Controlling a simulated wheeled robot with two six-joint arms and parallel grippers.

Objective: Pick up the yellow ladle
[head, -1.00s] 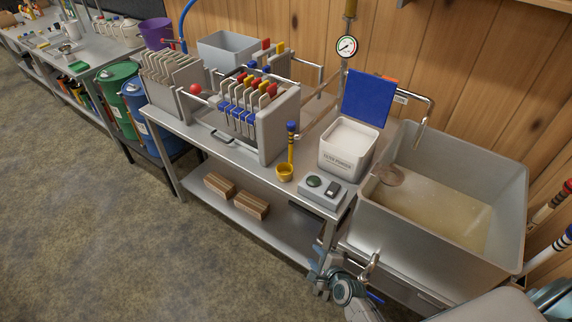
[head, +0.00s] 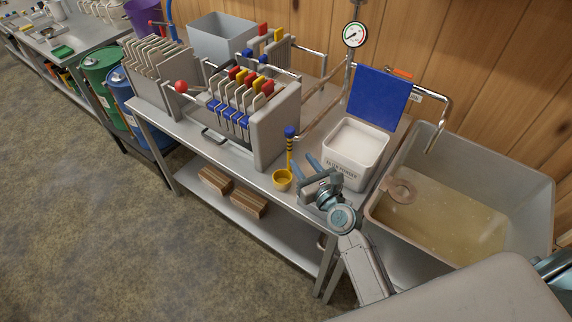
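The yellow ladle (head: 282,181) is on the front edge area of the steel table (head: 233,160). Its round cup is at the bottom and its thin handle stands upright, with a blue end at the top. The gripper and ladle look apart.
A filter press (head: 275,125) with colored-handled plates stands left of the ladle. A grey sink (head: 460,220) with cloudy liquid is at right. A blue flap (head: 379,95) rises behind the tub. Wooden blocks (head: 248,201) lie on the lower shelf.

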